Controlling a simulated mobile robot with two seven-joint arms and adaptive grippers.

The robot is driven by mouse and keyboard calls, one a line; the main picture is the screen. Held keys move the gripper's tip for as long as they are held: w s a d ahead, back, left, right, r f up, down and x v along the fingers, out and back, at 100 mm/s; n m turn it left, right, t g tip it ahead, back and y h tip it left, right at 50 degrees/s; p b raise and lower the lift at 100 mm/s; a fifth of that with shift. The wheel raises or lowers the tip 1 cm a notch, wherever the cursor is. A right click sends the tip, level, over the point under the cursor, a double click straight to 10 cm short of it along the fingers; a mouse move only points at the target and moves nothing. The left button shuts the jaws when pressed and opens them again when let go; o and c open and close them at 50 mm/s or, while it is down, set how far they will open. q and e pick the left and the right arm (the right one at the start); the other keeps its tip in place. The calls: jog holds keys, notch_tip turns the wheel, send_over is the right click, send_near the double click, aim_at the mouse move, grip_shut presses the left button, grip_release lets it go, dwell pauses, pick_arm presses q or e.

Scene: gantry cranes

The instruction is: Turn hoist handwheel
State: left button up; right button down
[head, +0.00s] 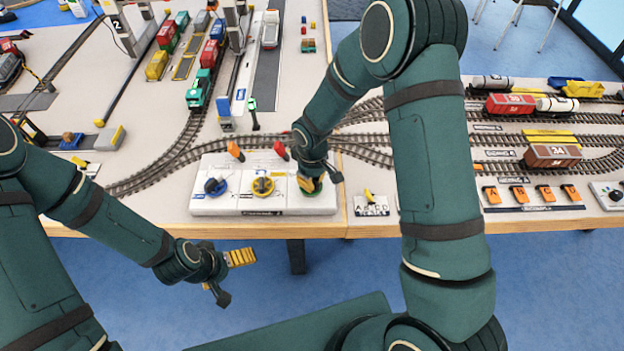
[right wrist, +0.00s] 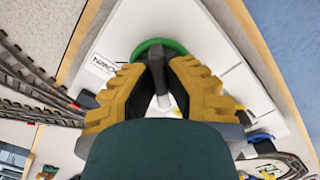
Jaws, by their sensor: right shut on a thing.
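A white control panel (head: 235,205) lies at the table's front edge with three handwheels: a blue one (head: 215,186), a yellow one (head: 263,186) and a green one (head: 309,189). I cannot read which is labelled as the hoist. My right gripper (head: 318,175) points down over the green wheel and is shut on it. In the right wrist view its yellow-padded fingers (right wrist: 158,68) meet at the wheel, whose green rim (right wrist: 160,46) shows beyond them; the grip hides the wheel's middle. My left gripper (head: 228,274) is open and empty, in front of the table edge.
Railway tracks (head: 150,178) run behind the panel. A green locomotive (head: 199,90) and wagons stand further back. A yellow-topped lever plate (head: 370,204) sits to the right.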

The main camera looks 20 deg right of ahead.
jog(key=c, duration=1)
grip_release()
jog(key=shift+r, duration=0.6)
notch_tip(320, 180, up, 11)
jog(key=shift+f, duration=0.1)
